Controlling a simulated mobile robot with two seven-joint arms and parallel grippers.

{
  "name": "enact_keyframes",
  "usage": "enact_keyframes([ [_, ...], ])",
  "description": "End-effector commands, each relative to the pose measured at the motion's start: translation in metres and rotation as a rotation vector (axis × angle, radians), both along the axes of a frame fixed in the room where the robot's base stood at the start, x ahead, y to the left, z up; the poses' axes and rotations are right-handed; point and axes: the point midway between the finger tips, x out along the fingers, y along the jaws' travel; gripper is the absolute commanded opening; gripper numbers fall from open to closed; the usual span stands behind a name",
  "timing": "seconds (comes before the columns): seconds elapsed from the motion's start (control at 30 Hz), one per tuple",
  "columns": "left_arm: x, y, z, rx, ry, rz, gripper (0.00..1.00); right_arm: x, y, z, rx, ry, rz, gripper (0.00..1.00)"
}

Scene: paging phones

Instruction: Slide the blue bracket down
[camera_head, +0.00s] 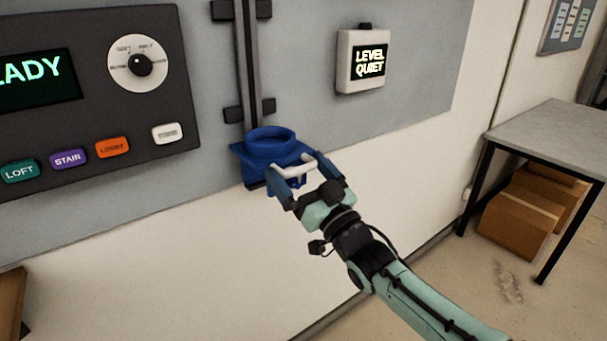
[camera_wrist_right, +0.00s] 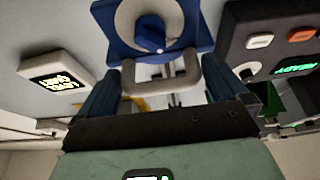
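The blue bracket (camera_head: 270,146) sits at the lower end of the visible vertical rail (camera_head: 246,60) on the wall panel. It has a round blue cup on top and a pale U-shaped handle (camera_head: 293,168) on its front. My right gripper (camera_head: 306,176) is at this handle, with one finger on each side, and looks closed against its two sides. In the right wrist view the blue bracket (camera_wrist_right: 155,40) is straight ahead, with the handle (camera_wrist_right: 162,84) between the fingers with little or no gap. My left gripper is out of view.
A dark console (camera_head: 100,75) with a dial and coloured buttons is left of the rail. A small box reading "LEVEL QUIET" (camera_head: 362,60) is to its right. A grey table (camera_head: 550,130) with cardboard boxes (camera_head: 520,222) beneath stands at right. The wall below the bracket looks clear.

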Motion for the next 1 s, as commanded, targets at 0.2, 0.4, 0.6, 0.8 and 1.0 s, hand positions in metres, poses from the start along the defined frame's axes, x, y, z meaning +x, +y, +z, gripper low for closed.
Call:
enact_keyframes([
  [0.2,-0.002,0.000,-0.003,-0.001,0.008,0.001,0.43,-0.012,-0.010,-0.004,0.001,-0.002,-0.001,1.00],
  [0.4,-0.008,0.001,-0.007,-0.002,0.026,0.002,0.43,-0.041,-0.031,-0.019,0.000,0.000,-0.003,1.00],
  [0.6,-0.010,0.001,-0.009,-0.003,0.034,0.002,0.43,-0.072,-0.053,-0.036,-0.002,0.001,-0.003,1.00],
  [0.8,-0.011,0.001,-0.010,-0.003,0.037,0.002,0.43,-0.093,-0.068,-0.048,-0.002,0.002,-0.001,1.00],
  [1.0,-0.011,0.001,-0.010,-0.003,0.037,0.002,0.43,-0.100,-0.073,-0.052,-0.001,0.003,-0.001,1.00],
])
